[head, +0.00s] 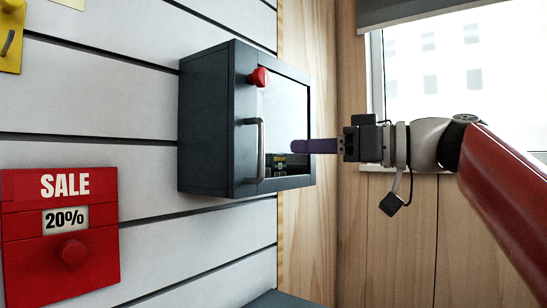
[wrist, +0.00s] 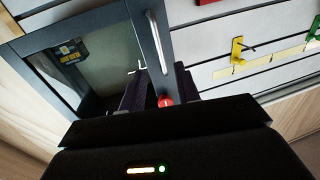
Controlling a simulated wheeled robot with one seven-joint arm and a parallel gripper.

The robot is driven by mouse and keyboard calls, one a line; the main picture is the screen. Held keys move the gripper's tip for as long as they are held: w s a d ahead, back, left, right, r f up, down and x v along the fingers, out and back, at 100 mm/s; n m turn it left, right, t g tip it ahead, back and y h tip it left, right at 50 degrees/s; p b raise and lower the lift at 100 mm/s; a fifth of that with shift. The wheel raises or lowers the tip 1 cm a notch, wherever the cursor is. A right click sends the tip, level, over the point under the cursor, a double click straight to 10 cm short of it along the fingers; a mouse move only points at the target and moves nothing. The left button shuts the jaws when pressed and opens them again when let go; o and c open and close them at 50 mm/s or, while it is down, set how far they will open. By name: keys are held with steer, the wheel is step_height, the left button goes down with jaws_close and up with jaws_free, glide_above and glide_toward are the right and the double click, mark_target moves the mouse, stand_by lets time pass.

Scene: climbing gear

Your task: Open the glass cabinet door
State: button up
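The dark grey cabinet (head: 207,125) hangs on the slatted wall, and its glass door (head: 287,110) looks closed. A silver bar handle (head: 257,150) stands upright on the door frame's near side; it also shows in the wrist view (wrist: 157,42). A red knob (head: 259,77) sits above the handle and appears between my fingers in the wrist view (wrist: 166,100). My gripper (head: 294,146) is in front of the glass, to the right of the handle and apart from it. Its purple fingers are spread and empty in the wrist view (wrist: 160,82); the head view shows only one finger clearly.
A red SALE 20% box (head: 60,235) with a round knob is on the wall at lower left. A yellow hook (wrist: 238,52) is on the wall beyond the cabinet. Wood panelling and a window (head: 450,70) lie behind my arm. The space before the door is otherwise clear.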

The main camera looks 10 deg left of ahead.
steer(key=w+a+p, duration=0.1)
steer(key=a, duration=0.6)
steer(key=shift+w+a, duration=0.2)
steer(key=shift+a, duration=0.05)
steer(key=shift+c, duration=0.4)
jaws_close()
